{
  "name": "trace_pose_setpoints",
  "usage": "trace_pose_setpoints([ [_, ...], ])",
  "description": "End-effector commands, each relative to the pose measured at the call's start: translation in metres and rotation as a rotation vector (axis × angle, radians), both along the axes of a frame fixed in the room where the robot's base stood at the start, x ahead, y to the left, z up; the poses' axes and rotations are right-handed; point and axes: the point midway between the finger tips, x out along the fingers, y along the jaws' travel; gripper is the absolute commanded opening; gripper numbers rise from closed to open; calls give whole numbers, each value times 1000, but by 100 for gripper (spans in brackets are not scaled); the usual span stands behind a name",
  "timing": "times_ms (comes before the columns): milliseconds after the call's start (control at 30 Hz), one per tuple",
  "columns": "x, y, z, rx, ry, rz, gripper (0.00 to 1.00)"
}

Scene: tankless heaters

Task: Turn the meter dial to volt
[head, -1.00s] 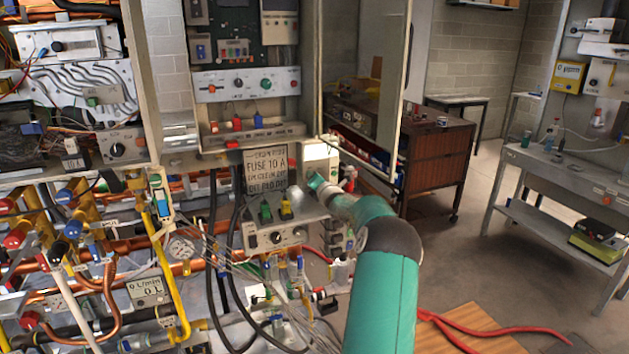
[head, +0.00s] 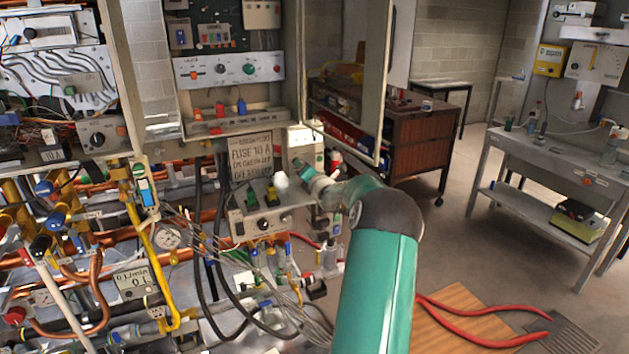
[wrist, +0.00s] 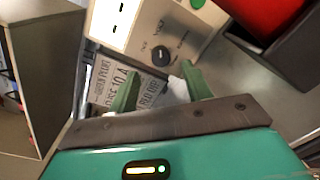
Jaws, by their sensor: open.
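In the wrist view a pale panel carries a round black dial (wrist: 160,56) with small labels around it that I cannot read surely. My gripper (wrist: 160,84) is open, its two green fingers apart below the dial in the picture. A whitish blurred shape shows between them, and nothing is clearly held. In the head view my gripper (head: 306,177) is in front of the lower cabinet, beside the fuse sign (head: 250,157). A grey box (head: 244,229) with a black knob (head: 263,223) stands below the sign. I cannot tell if both views show the same dial.
The open cabinet door (head: 352,75) hangs above and right of my gripper. Black cables (head: 197,240) and copper pipes crowd the left. A brown cabinet (head: 430,155) and a workbench (head: 545,170) stand further back, with clear floor between.

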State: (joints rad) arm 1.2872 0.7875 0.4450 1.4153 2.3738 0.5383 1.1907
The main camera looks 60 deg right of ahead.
Motion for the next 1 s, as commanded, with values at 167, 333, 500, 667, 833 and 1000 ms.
trace_pose_setpoints([
  [167,-32,19,3,-1,2,-2,49],
  [333,-59,36,4,0,1,-2,49],
  [500,-72,45,4,0,1,-1,49],
  [667,-75,47,4,-1,-1,0,49],
  [833,-74,47,4,0,-1,-1,49],
  [1000,-74,47,4,0,-1,-1,49],
])
